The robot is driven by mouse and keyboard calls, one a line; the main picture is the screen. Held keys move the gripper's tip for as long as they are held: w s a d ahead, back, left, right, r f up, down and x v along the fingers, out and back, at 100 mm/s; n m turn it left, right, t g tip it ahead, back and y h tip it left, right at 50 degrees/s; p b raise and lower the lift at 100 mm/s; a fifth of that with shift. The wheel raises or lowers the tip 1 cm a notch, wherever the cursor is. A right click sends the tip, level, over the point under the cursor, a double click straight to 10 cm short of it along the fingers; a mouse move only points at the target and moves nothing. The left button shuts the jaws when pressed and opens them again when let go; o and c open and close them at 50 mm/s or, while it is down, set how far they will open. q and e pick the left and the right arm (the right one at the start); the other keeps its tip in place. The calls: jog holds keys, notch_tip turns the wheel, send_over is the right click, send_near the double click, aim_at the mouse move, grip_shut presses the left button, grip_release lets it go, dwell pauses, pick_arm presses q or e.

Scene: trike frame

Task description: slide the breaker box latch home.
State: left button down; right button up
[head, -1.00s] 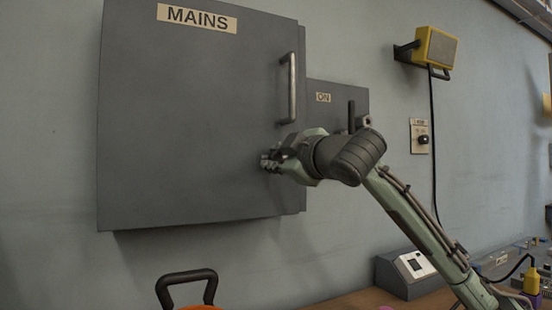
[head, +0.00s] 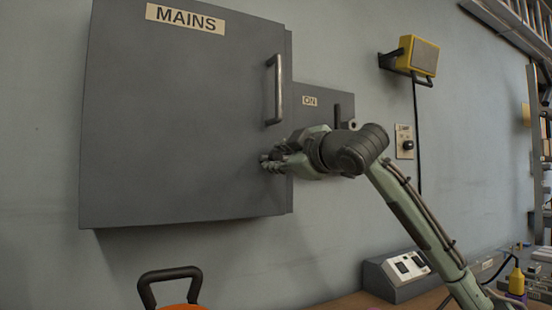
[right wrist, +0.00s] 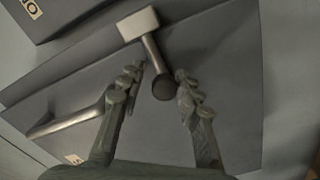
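The grey breaker box door (head: 180,120), labelled MAINS, is on the wall in the head view and looks shut. The latch shows in the right wrist view as a pale block (right wrist: 138,24) with a metal rod ending in a dark round knob (right wrist: 165,88). My right gripper (head: 264,163) is at the door's lower right, below the door handle (head: 275,90), and hides the latch in the head view. In the right wrist view my right gripper (right wrist: 160,75) is open, its fingers on either side of the knob; I cannot tell whether the right-hand finger touches it. My left gripper is out of view.
A grey side box (head: 309,117) labelled ON, with a dark lever (head: 337,115), adjoins the door's right. A yellow lamp (head: 418,57) and a small switch (head: 404,142) are further right. A black handle (head: 170,275) with orange below is at bottom left. A grey switch unit (head: 397,275) stands bottom right.

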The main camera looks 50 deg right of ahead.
jog(key=shift+o, duration=0.7)
jog(key=shift+f, duration=0.1)
jog(key=shift+s+a, duration=0.15)
jog(key=v, duration=1.1)
jog(key=shift+s, duration=0.35)
